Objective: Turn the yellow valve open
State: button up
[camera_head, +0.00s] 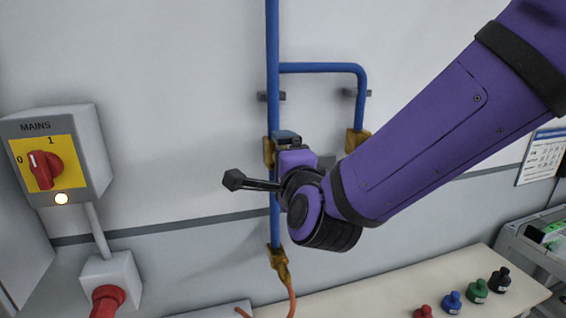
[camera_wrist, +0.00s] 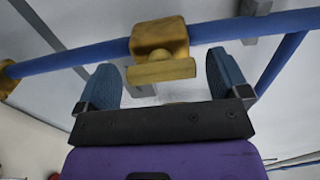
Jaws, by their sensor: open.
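The yellow valve is a brass-coloured body (camera_wrist: 158,35) on a blue pipe in the wrist view, with a short bar handle (camera_wrist: 160,70) lying roughly along the pipe. In the head view its edge (camera_head: 268,152) shows beside my gripper (camera_head: 286,136), which hides most of it. My gripper (camera_wrist: 164,84) is open in the wrist view. Its two blue fingers stand on either side of the handle, with a visible gap at each side. A second brass fitting (camera_head: 357,139) sits on the right branch of the pipe.
A lower brass fitting (camera_head: 278,260) carries an orange hose. A MAINS switch box (camera_head: 85,150) with a red knob is on the left. Several coloured knobbed objects stand on the bench (camera_head: 370,300) at lower right. The wall between box and pipe is clear.

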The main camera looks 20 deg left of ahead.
jog(key=v, duration=1)
jog(key=shift+s+d, duration=0.2)
jog(key=shift+s, duration=0.15)
